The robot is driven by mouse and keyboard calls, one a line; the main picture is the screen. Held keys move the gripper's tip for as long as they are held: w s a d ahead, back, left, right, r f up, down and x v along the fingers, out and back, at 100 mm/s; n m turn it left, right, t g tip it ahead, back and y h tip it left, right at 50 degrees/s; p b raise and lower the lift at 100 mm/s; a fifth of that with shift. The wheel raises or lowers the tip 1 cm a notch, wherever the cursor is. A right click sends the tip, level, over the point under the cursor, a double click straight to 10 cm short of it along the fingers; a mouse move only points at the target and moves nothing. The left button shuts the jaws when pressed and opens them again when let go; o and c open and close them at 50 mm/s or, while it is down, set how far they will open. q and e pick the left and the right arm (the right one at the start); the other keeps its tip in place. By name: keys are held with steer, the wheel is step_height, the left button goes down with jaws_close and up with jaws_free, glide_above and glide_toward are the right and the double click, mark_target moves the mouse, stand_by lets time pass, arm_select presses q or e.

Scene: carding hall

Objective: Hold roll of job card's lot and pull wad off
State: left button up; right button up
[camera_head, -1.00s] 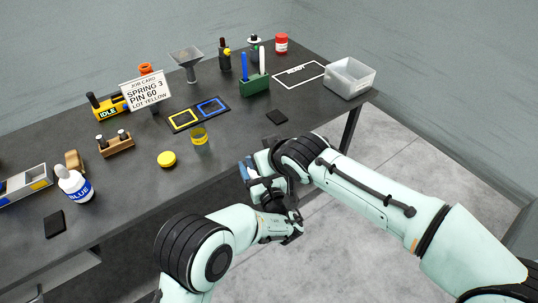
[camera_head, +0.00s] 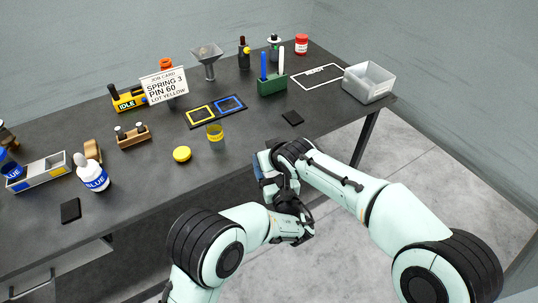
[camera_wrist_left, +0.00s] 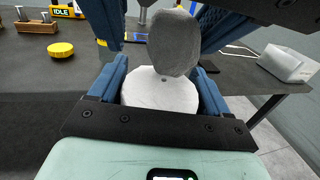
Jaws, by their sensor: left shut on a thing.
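My left gripper (camera_wrist_left: 160,95) is shut on a white, round roll (camera_wrist_left: 150,100), with a blue finger at each side. A rough grey wad (camera_wrist_left: 173,42) stands tilted at the roll's top; I cannot tell whether they touch. My right gripper (camera_wrist_left: 165,20) reaches in from above, its blue fingers wide apart with the wad between them in the picture. In the head view, both grippers meet just off the table's front edge, and arm parts hide the roll and wad. The job card (camera_head: 164,87) reads SPRING 3, PIN 60, LOT YELLOW.
The table front between lid and bottle is clear.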

jaws_close()
steer(key=shift+r, duration=0.1)
stand_by(0.4)
steer(key=shift+r, duration=1)
